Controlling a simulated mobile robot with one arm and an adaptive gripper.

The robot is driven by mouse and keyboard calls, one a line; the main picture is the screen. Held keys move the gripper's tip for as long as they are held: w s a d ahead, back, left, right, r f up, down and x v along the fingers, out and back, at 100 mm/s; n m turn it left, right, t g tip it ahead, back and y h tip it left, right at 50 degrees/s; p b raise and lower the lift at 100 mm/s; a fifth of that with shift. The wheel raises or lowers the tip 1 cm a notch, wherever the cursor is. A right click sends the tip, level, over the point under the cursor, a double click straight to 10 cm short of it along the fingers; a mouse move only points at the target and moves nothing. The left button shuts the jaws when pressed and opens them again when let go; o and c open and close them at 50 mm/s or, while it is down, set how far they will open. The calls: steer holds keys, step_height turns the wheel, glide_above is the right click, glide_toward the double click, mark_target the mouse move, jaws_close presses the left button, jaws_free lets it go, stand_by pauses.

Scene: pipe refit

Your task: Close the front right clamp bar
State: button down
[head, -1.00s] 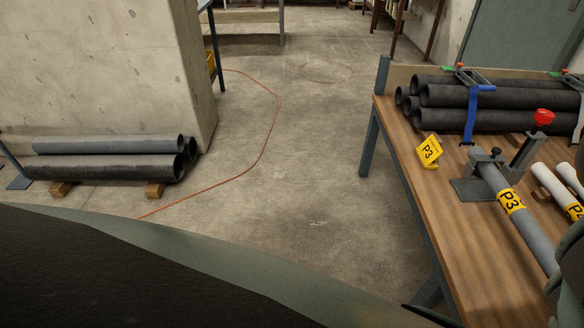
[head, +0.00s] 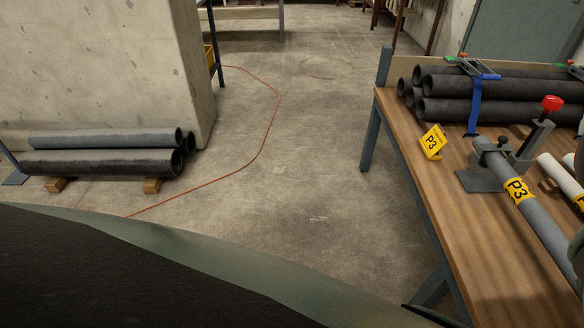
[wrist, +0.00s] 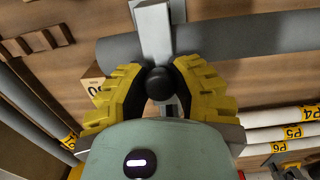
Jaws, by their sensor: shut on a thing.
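In the wrist view, my gripper (wrist: 160,92) has its yellow ribbed fingers closed on both sides of a black round knob (wrist: 160,84). A light grey clamp bar (wrist: 154,32) runs up from the knob across a grey pipe (wrist: 235,35). The fingers and my wrist hide the clamp's lower parts. In the head view, a grey pipe marked P3 (head: 543,222) lies on the workbench. My gripper is outside the head view.
Grey pipes (head: 100,162) lie on wood blocks by the concrete pillar. An orange cable (head: 262,150) crosses the otherwise open floor.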

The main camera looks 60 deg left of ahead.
steer(key=shift+w, duration=0.15)
stand_by(0.6)
steer(key=c, duration=0.7)
jaws_free()
steer(key=shift+c, duration=0.2)
steer(key=r, duration=1)
steer(key=shift+w+d+r, duration=0.2)
steer(key=shift+w+r, duration=0.1)
steer(key=shift+r, duration=0.65)
steer(key=shift+s, duration=0.1)
steer(key=shift+r, duration=0.1)
